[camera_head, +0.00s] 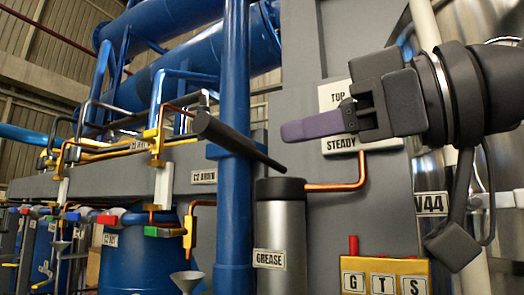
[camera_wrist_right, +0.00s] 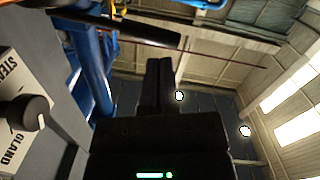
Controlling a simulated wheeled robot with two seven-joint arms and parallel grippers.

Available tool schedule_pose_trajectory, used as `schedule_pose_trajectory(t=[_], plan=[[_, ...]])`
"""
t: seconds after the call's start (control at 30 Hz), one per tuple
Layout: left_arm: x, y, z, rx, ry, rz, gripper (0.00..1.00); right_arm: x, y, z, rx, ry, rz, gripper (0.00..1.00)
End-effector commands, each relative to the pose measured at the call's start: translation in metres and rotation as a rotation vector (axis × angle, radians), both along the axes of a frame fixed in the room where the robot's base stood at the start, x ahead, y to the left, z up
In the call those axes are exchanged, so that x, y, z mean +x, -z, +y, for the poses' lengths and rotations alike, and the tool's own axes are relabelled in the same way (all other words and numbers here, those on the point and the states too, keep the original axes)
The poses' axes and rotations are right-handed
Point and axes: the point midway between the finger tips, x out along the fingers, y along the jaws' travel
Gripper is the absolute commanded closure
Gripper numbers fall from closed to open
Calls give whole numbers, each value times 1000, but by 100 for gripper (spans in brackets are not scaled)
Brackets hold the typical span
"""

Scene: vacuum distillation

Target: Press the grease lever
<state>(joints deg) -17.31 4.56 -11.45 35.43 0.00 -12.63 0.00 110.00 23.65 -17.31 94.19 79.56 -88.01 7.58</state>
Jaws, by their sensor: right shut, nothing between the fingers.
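The grease lever (camera_head: 235,137) is a dark bar with a thick grip at its upper left. It slopes down to the right to a thin end above the canister's black cap. The steel grease canister (camera_head: 281,232) stands below with a "GREASE" label. My right gripper (camera_head: 290,131) comes in from the right with its purple-looking fingers shut and empty. Its tips are right of the lever's grip and above its thin end, apart in the picture; the depth gap is unclear. In the right wrist view the shut fingers (camera_wrist_right: 160,72) point up, below a dark bar (camera_wrist_right: 135,29) that looks like the lever. My left gripper is out of view.
A blue vertical pipe (camera_head: 236,200) stands just left of the canister. A copper tube (camera_head: 340,187) runs from the canister to the grey panel behind. A yellow box (camera_head: 385,270) marked G, T, S sits at lower right. A black knob (camera_wrist_right: 27,113) shows in the wrist view.

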Motion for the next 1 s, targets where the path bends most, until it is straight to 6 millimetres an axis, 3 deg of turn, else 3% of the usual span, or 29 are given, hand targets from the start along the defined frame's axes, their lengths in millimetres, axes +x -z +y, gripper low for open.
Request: schedule_pose_trajectory(t=[0.23, 1.0], plan=[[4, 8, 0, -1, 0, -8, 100, -17, -1, -22, 1, -1, -2, 100], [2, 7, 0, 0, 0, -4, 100, -18, -2, -23, 1, -2, -2, 100]])
